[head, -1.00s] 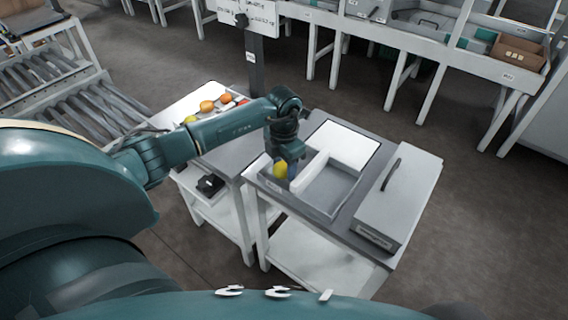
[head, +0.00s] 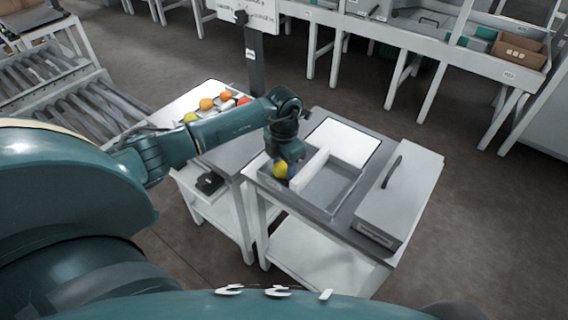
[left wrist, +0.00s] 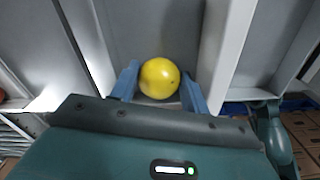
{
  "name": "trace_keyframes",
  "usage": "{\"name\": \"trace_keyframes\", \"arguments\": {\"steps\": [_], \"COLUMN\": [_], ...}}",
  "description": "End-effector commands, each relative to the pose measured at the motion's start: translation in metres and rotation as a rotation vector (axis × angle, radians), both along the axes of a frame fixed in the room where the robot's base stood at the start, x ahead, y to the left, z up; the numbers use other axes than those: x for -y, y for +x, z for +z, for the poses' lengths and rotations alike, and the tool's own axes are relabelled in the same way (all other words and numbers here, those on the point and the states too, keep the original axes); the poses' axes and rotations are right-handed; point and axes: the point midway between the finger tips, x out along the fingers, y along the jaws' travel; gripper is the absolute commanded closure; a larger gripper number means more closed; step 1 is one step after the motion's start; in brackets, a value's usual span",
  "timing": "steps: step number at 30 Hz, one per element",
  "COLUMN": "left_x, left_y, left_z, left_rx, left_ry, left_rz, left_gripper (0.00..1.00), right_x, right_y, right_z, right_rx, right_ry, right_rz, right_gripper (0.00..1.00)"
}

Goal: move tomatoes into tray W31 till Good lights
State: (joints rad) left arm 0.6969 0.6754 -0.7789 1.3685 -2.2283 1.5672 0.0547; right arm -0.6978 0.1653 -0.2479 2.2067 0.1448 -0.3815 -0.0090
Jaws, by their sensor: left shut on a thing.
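My left gripper (head: 286,170) is shut on a yellow tomato (head: 280,169), over the left compartment of a grey tray (head: 325,208) with a pale divider. In the left wrist view, the yellow tomato (left wrist: 159,78) sits between the blue fingers of my left gripper (left wrist: 158,82), with tray walls on both sides. I cannot tell whether it touches the tray floor. The tray's label is too small to read. Two orange tomatoes (head: 207,104), a red one (head: 243,101) and a yellow-green one (head: 190,117) lie on the left table, partly behind my arm. My right gripper is not in view.
A white box with a dark handle (head: 401,198) stands right of the tray. A white panel (head: 343,142) lies behind it. A post with a sign (head: 252,55) rises behind the tables. A small black object (head: 209,183) is on the lower left shelf. A roller conveyor (head: 75,115) stands far left.

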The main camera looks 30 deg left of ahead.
Motion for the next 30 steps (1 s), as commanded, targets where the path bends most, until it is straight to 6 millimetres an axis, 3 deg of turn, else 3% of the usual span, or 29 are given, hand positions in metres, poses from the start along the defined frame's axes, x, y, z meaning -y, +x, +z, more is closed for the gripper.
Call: {"name": "trace_keyframes", "arguments": {"steps": [3, 4, 13, 16, 20, 30], "left_x": [-0.0002, -0.0002, -0.0001, 0.0000, 0.0000, 0.0001], "left_y": [0.0002, 0.0002, 0.0000, -0.0001, -0.0002, -0.0001], "left_z": [-0.0022, -0.0017, -0.0016, -0.0017, -0.0019, -0.0018], "left_rx": [0.000, 0.000, 0.000, 0.000, -0.001, 0.000], "left_ry": [0.000, 0.000, 0.000, 0.000, 0.000, 0.000], "left_rz": [0.001, 0.001, 0.000, 0.000, 0.000, 0.000], "left_gripper": [0.65, 0.53, 0.29, 0.29, 0.43, 0.44], "right_x": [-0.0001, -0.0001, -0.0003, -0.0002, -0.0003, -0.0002], "right_y": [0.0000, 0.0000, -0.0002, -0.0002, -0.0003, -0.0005], "right_z": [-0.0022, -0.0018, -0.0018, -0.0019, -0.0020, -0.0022], "right_rx": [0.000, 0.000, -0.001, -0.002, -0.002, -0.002], "right_ry": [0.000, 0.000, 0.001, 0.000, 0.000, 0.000], "right_rz": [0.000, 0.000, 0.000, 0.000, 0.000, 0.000], "right_gripper": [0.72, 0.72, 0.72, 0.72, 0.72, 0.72]}}
